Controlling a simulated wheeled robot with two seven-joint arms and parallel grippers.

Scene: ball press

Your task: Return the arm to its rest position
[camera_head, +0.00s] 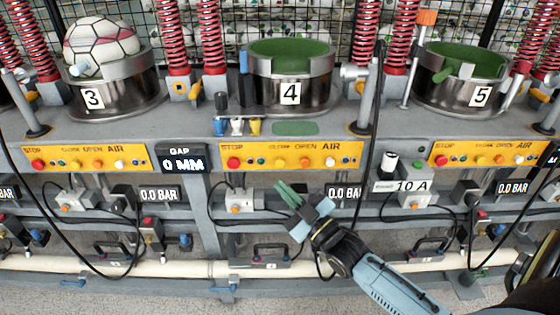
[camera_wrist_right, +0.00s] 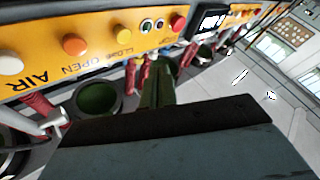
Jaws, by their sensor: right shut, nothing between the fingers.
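My right arm (camera_head: 385,285) comes in from the lower right in the head view. Its gripper (camera_head: 287,192) points up and left, in front of the press row and below the yellow panel of station 4 (camera_head: 290,155). The green fingers are together with nothing between them. In the right wrist view the shut fingers (camera_wrist_right: 158,88) show beyond the dark gripper body, with a yellow button panel (camera_wrist_right: 90,40) close on the upper left. My left gripper is in neither view.
Station 3 (camera_head: 110,98) holds a white ball (camera_head: 100,40). Stations 4 (camera_head: 318,92) and 5 (camera_head: 430,98) have empty green bowls. Hoses, a white pipe (camera_head: 190,268) and small handles lie around the gripper. Grey floor (camera_head: 200,300) shows at the bottom.

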